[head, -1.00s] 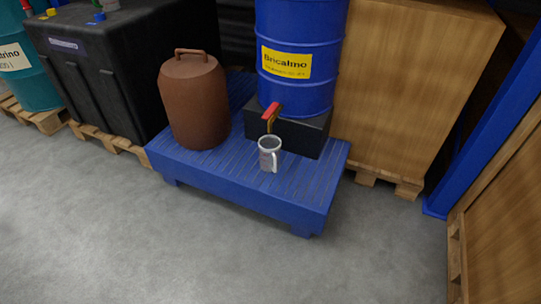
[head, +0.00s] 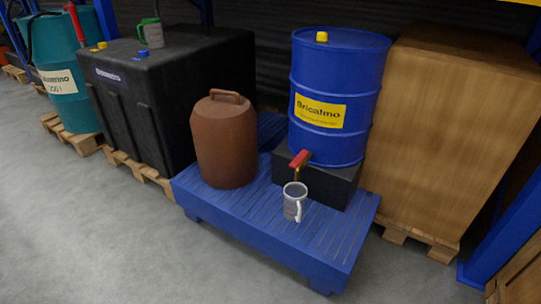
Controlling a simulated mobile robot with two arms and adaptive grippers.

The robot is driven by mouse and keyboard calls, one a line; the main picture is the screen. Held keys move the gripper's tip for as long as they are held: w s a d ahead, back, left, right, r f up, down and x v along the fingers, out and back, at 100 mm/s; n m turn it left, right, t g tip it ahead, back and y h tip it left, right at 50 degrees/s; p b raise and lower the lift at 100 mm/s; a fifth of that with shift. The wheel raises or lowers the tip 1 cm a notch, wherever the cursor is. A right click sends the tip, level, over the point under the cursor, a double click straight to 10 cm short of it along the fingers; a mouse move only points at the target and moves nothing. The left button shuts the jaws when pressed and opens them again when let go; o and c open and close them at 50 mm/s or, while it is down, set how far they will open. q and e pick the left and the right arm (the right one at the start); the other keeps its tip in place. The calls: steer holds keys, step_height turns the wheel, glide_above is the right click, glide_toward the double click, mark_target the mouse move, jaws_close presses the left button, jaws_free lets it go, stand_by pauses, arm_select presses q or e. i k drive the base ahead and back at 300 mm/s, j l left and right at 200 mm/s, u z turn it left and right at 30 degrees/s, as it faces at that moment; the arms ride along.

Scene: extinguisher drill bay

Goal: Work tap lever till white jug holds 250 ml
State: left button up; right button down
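The white jug (head: 293,206) stands upright on the blue slatted platform (head: 262,238), its handle facing the front right. Its fill level is too small to read. A brass-coloured tap with a red lever (head: 299,159) sits low on the front of the blue drum (head: 333,137), just above and behind the jug. The drum has a yellow label and rests on a black block (head: 336,184). Neither of my grippers shows in the head view.
A brown canister (head: 226,146) stands on the platform left of the jug. A black tank (head: 160,98) and a teal drum (head: 72,103) stand further left. A large wooden crate (head: 445,135) is close on the right. The grey floor in front (head: 100,235) is clear.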

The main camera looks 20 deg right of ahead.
mark_target(295, 163)
steer(key=i+l+u, duration=0.1)
steer(key=l, duration=0.3)
steer(key=i+l+u, duration=0.15)
steer(key=l, duration=0.25)
steer(key=i+l+u, duration=0.1)
steer(key=l, duration=0.35)
steer(key=i+l+u, duration=0.1)
steer(key=l, duration=0.35)
steer(key=i+l+u, duration=0.1)
steer(key=l, duration=0.35)
steer(key=i, duration=0.1)
